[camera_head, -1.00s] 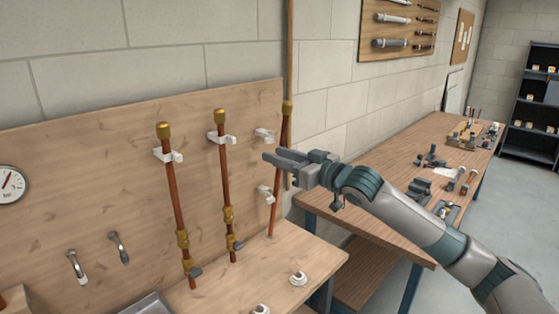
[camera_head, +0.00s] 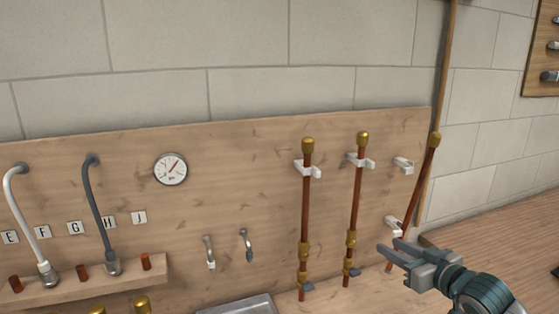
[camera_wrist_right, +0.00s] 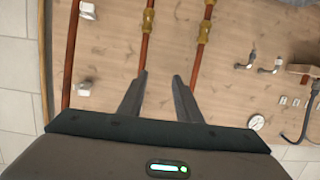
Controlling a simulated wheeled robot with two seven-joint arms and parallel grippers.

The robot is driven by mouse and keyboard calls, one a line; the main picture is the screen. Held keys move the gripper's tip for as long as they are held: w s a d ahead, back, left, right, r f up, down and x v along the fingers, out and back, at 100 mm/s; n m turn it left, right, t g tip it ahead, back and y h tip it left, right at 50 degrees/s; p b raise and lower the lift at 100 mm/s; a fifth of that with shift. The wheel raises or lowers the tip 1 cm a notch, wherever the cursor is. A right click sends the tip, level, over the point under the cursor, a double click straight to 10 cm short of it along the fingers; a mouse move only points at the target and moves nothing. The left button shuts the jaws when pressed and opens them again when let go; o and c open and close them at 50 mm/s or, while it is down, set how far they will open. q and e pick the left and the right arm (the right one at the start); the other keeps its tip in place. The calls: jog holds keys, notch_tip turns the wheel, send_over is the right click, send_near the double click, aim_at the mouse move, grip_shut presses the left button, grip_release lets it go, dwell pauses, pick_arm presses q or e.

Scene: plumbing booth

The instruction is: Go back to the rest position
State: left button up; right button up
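My right gripper (camera_head: 388,247) is at the lower right of the head view, in front of the wooden panel (camera_head: 250,180) near the rightmost copper pipe (camera_head: 421,190). In the right wrist view its two fingers (camera_wrist_right: 159,80) are apart with nothing between them. The rightmost pipe leans, out of its two white clips (camera_head: 403,165). Two other copper pipes, the left one (camera_head: 306,210) and the middle one (camera_head: 357,205), stand upright on the panel in white clips. My left gripper is in neither view.
A round gauge (camera_head: 171,169) and two small taps (camera_head: 246,245) are on the panel. A white hose (camera_head: 22,210) and a grey hose (camera_head: 97,205) stand at the left. A grey sink (camera_head: 240,306) is below. A wooden bench (camera_head: 500,235) is at the right.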

jog(key=s+a+f+g+h, duration=0.1)
jog(key=s+a+f+g, duration=0.15)
jog(key=s+f, duration=0.8)
jog(key=s+a+f+g+h, duration=0.2)
jog(key=s+a+f, duration=0.2)
jog(key=s+f, duration=0.65)
jog(key=s+f+m+g+h, duration=0.15)
jog(key=s+f, duration=0.25)
jog(key=s, duration=0.4)
jog(key=s+f+g, duration=0.3)
jog(key=s+f, duration=0.1)
jog(key=s, duration=0.3)
jog(key=s+f+m+g+h, duration=0.15)
jog(key=s+f, duration=0.25)
jog(key=s, duration=0.4)
notch_tip(320, 180, down, 30)
jog(key=s+g+b, duration=0.1)
jog(key=g+b, duration=0.1)
jog(key=b, duration=0.1)
jog(key=s+d+f+n+b, duration=0.1)
jog(key=s+d+f+b, duration=0.1)
jog(key=s+f, duration=1.6)
notch_tip(320, 180, down, 3)
jog(key=shift+s+d+f+g, duration=0.1)
jog(key=shift+s+d+g, duration=0.25)
jog(key=shift+d+g, duration=0.15)
